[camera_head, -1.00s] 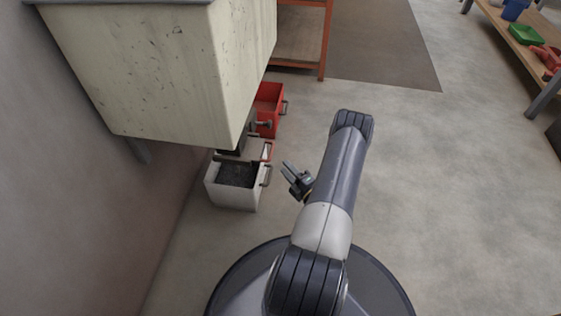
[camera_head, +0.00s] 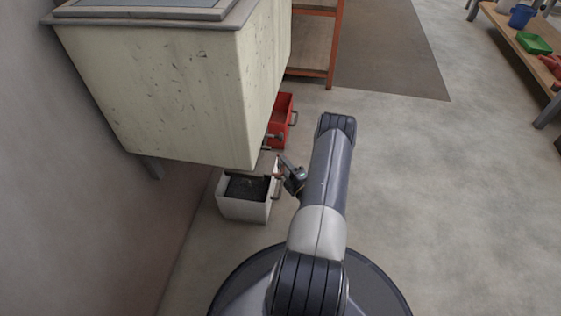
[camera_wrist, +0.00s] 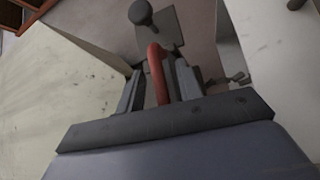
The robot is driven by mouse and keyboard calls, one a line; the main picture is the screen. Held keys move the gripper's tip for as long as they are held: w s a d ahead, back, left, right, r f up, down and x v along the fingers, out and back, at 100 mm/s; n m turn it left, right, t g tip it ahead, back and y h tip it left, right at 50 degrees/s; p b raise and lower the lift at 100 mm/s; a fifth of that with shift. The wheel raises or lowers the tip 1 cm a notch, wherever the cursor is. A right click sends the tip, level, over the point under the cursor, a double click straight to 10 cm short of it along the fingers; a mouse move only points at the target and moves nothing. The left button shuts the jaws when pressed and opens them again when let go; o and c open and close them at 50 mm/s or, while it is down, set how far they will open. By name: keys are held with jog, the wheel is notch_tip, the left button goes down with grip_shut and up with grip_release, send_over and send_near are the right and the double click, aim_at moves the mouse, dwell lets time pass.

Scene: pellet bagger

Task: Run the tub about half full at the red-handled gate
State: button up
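The white tub (camera_head: 241,209) stands on the floor under the cream hopper (camera_head: 190,95). Dark contents (camera_head: 246,187) show inside it, below the rim; their exact level is hard to tell. The red handle (camera_wrist: 158,75) of the gate stands between my two fingers in the wrist view, with a gap visible to the left finger. My gripper (camera_wrist: 160,85) is open around it. In the head view my gripper (camera_head: 286,170) is at the hopper's lower right corner, above the tub's right side, and mostly hides the red handle.
A red bin (camera_head: 283,118) stands behind the tub. A dark-knobbed gate (camera_wrist: 141,13) lies just beyond the red handle. An orange-framed rack (camera_head: 333,45) stands at the back; a bench (camera_head: 545,62) with a green tray is at right.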

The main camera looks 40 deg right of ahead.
grip_shut()
dwell(0.4)
